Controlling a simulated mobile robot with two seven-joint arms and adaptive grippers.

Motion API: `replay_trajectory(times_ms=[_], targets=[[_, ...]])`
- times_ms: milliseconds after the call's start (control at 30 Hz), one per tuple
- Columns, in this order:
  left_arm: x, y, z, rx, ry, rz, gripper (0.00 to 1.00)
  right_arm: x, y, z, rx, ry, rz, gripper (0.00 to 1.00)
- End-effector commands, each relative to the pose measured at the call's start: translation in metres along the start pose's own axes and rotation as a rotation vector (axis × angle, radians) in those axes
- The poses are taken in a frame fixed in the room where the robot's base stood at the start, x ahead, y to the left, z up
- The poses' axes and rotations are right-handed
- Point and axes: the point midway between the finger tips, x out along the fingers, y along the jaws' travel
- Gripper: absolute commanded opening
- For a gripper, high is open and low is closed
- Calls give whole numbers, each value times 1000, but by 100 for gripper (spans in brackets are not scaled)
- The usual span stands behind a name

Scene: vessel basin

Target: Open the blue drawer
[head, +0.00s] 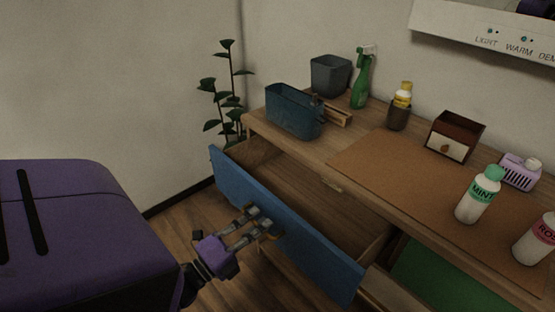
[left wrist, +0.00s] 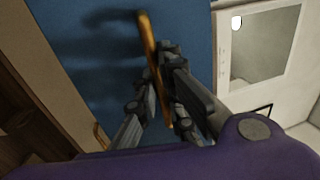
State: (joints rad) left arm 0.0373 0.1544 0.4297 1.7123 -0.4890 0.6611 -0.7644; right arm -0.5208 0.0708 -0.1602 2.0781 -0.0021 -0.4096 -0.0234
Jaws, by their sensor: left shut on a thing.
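The blue drawer (head: 317,245) is pulled out from the wooden cabinet, and its empty-looking wooden inside shows in the head view. Its blue front also fills much of the left wrist view (left wrist: 95,60). My left gripper (head: 262,222) is at the middle of the drawer front. It is shut on the drawer handle, a thin orange-brown bar (left wrist: 147,32) seen between the fingers in the left wrist view. The fingers hide part of the handle. My right gripper is not in view.
On the cabinet top (head: 345,135) stand a blue bin (head: 292,112), a grey bin (head: 330,76), a green spray bottle (head: 361,80), a small drawer box (head: 455,136) and a mint bottle (head: 478,195). A plant (head: 227,95) stands behind the drawer's left end. Floor shows left of the drawer.

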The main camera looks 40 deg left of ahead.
Motion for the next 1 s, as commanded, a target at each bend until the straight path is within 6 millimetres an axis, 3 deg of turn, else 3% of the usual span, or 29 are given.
replay_trajectory(times_ms=[200, 400, 967, 1000], targets=[[-45, -7, 1, 1, -2, 4, 0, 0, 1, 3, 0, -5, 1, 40], [-68, -12, 0, -1, -1, 1, 0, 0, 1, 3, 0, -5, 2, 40], [-78, -14, 0, 0, -1, 1, 0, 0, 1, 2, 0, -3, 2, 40], [-78, -14, 0, 1, 0, 1, 11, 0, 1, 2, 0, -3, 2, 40]])
